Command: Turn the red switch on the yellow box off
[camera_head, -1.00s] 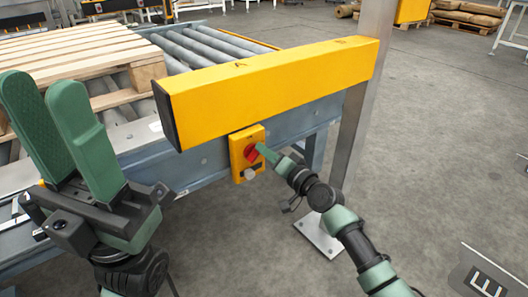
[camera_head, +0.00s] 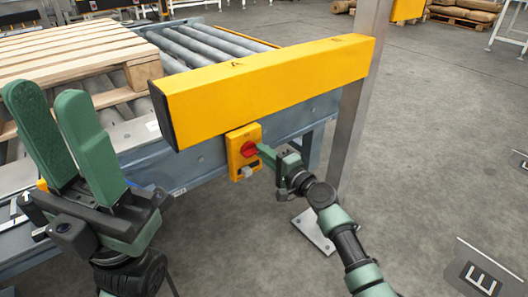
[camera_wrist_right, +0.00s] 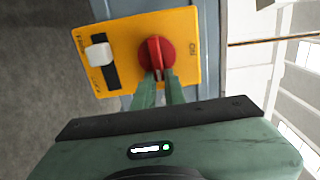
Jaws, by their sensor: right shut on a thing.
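The yellow box (camera_head: 237,165) is mounted below the long yellow beam. Its round red switch (camera_head: 249,148) has a raised handle. In the right wrist view the switch (camera_wrist_right: 156,50) sits near the "ON" marking on the box (camera_wrist_right: 120,35), its handle upright in the picture, across the box's long side. My right gripper (camera_head: 263,151) reaches the switch from the right. In the wrist view its fingers (camera_wrist_right: 160,78) are shut on the lower end of the handle. My left gripper (camera_head: 47,92) is raised at the left, fingers apart and empty, away from the box.
The yellow beam (camera_head: 265,88) runs just above the box, joined to a grey metal post (camera_head: 354,115) at right. A roller conveyor (camera_head: 200,48) and a wooden pallet (camera_head: 75,55) lie behind and left.

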